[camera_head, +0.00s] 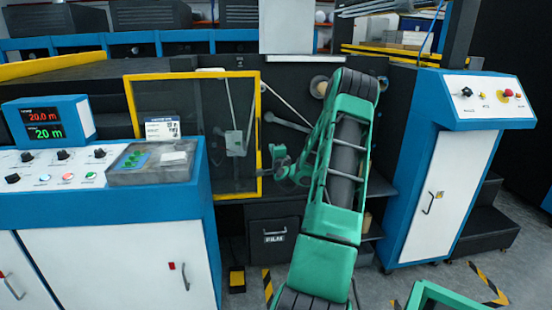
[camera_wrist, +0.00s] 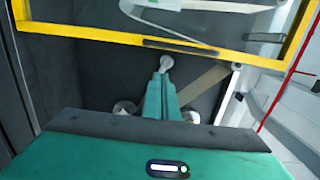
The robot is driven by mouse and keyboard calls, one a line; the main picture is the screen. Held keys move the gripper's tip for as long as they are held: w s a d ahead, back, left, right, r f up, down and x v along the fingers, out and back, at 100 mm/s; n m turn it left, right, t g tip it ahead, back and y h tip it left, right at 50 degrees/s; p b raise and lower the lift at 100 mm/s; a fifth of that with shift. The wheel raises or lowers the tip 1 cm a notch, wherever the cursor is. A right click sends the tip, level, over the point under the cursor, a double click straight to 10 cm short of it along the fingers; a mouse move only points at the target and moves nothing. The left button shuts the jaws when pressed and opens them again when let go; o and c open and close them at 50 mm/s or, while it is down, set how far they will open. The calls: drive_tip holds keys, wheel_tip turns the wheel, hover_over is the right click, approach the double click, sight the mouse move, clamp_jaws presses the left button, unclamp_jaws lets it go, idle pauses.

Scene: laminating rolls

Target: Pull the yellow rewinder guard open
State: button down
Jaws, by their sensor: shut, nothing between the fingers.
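The yellow rewinder guard (camera_head: 257,125) is a yellow-framed clear panel on the dark machine front, left of my arm in the head view. It looks closed, lying flat across its opening. In the wrist view its yellow frame (camera_wrist: 100,35) crosses the top, with a dark bar-shaped handle (camera_wrist: 180,46) on its edge. My gripper (camera_head: 267,172) is by the guard's right edge in the head view. In the wrist view my gripper (camera_wrist: 166,64) is shut and empty, its tip close to the handle; whether they touch is unclear.
A blue-and-white console (camera_head: 110,240) stands at left, and a blue-and-white cabinet (camera_head: 440,180) with a red button at right. A dark FILM drawer (camera_head: 275,250) sits below the guard. Striped floor markings (camera_head: 488,285) lie at lower right. A red line crosses the wrist view's right side.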

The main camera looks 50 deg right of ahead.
drive_tip(key=v, duration=0.6)
drive_tip(key=shift+s, duration=0.5)
drive_tip(key=shift+w, duration=0.1)
drive_tip(key=w+a+r+n+t+y, duration=0.1)
drive_tip(key=w+a+n+y, duration=0.6)
drive_tip(key=a, duration=0.5)
drive_tip(key=s+a+f+n+g+y, duration=0.1)
drive_tip(key=s+a+n+g+y, duration=0.25)
drive_tip(key=a+n, duration=0.7)
drive_tip(key=s+a+r+g, duration=0.1)
drive_tip(key=s+a+g, duration=0.2)
drive_tip(key=s+a, duration=0.3)
drive_tip(key=s+a+r+n+g+y, duration=0.1)
drive_tip(key=s+a+g, duration=0.3)
drive_tip(key=s, duration=1.2)
drive_tip(key=s+a+r+n+g, duration=0.1)
drive_tip(key=s+a+g, duration=0.3)
drive_tip(key=s+a, duration=0.4)
drive_tip(key=s+r, duration=0.1)
drive_tip(key=s, duration=0.2)
drive_tip(key=shift+s+a, duration=0.2)
drive_tip(key=shift+s, duration=0.1)
drive_tip(key=shift+y, duration=0.25)
